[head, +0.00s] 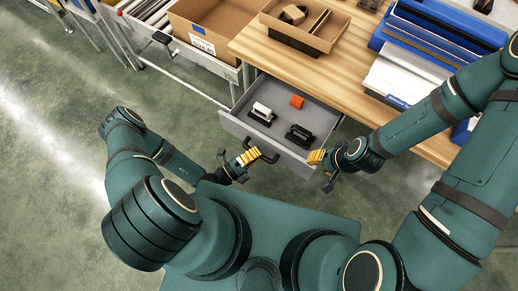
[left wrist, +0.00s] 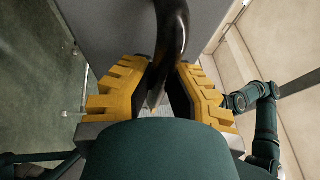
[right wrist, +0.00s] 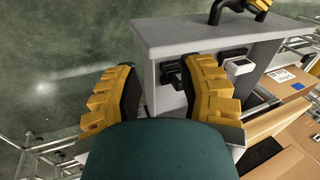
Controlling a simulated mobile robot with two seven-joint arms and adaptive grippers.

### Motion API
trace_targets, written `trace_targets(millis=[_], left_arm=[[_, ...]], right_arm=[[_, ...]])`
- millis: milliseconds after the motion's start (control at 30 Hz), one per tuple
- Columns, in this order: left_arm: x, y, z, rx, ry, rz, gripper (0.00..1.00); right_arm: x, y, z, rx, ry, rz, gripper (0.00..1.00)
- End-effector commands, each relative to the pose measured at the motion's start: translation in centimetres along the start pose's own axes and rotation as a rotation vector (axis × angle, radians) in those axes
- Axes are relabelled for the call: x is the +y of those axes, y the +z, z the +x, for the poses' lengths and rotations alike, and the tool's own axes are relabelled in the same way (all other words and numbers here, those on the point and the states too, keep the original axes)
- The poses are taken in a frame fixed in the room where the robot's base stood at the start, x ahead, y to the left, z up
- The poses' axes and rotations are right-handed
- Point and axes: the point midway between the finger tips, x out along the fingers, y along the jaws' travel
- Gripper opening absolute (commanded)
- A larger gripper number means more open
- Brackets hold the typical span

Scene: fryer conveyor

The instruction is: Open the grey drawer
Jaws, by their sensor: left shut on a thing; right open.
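The grey drawer (head: 235,124) stands pulled out from under the wooden table, its inside showing in the head view. My left gripper (head: 250,157) is shut on the black curved handle (head: 270,157) at the drawer's front. In the left wrist view the handle (left wrist: 173,35) passes between the yellow fingers, before the grey front panel (left wrist: 115,30). My right gripper (head: 318,157) is open by the drawer's right front corner. In the right wrist view the drawer's end (right wrist: 150,60) shows between and beyond the spread fingers; I cannot tell whether they touch it.
The drawer holds an orange block (head: 296,101), a white-and-black item (head: 262,112) and a black item (head: 299,135). The wooden table (head: 340,75) carries a cardboard tray (head: 322,39) and blue bins (head: 440,35). A cardboard box (head: 205,35) stands left.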

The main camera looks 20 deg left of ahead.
Motion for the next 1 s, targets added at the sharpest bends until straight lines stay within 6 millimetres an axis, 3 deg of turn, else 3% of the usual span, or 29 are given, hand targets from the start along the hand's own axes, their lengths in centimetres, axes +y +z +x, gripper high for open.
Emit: trace_targets(millis=[233, 267, 300, 333, 733, 1000], left_arm=[[-0.1, -0.1, 0.1, 0.002, -0.004, -0.002, 0.00], [-0.1, -0.1, 0.1, 0.002, -0.004, -0.002, 0.27], [-0.1, -0.1, 0.1, 0.002, -0.004, -0.002, 0.41], [-0.1, -0.1, 0.1, 0.002, -0.003, -0.002, 0.48], [0.0, 0.0, -0.6, 0.000, 0.000, 0.000, 0.48], [0.1, 0.0, -5.3, -0.002, 0.003, 0.001, 0.48]], right_arm=[[0.0, 0.0, 0.0, 0.000, 0.000, 0.000, 0.39], [0.0, 0.0, 0.0, 0.000, 0.000, 0.000, 0.39], [0.0, 0.0, 0.0, 0.000, 0.000, 0.000, 0.39], [0.0, 0.0, 0.0, 0.000, 0.000, 0.000, 0.39], [0.0, 0.0, 0.0, 0.000, 0.000, 0.000, 0.39], [0.0, 0.0, 0.0, 0.000, 0.000, 0.000, 0.39]])
